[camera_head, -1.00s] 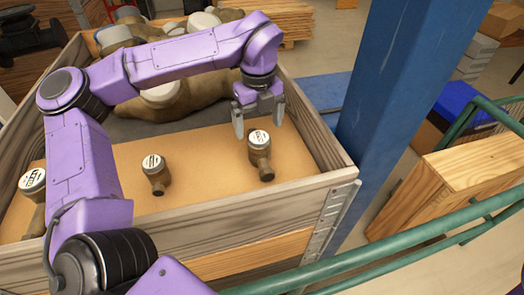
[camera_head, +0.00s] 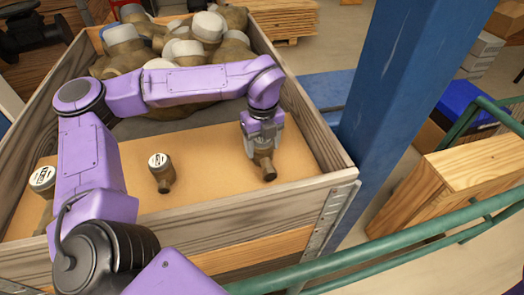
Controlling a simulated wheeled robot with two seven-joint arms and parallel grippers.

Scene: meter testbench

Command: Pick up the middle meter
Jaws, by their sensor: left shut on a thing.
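Three brass meters with white round tops stand in the wooden crate (camera_head: 290,205). The middle meter (camera_head: 162,176) stands free on the brown board, with nothing touching it. The left meter (camera_head: 42,180) is partly hidden behind my left arm. My left gripper (camera_head: 263,150) is at the right meter (camera_head: 267,169), pointing down and shut on its upper body. The gripper hides that meter's white top; its lower brass end shows below the fingers. The right meter still appears to be at the board's level. My right gripper is not in view.
Several larger brass meters (camera_head: 200,38) are heaped at the back of the crate. The crate walls surround the board. A blue post (camera_head: 400,70) stands right of the crate, and a green rail (camera_head: 400,240) crosses the front right.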

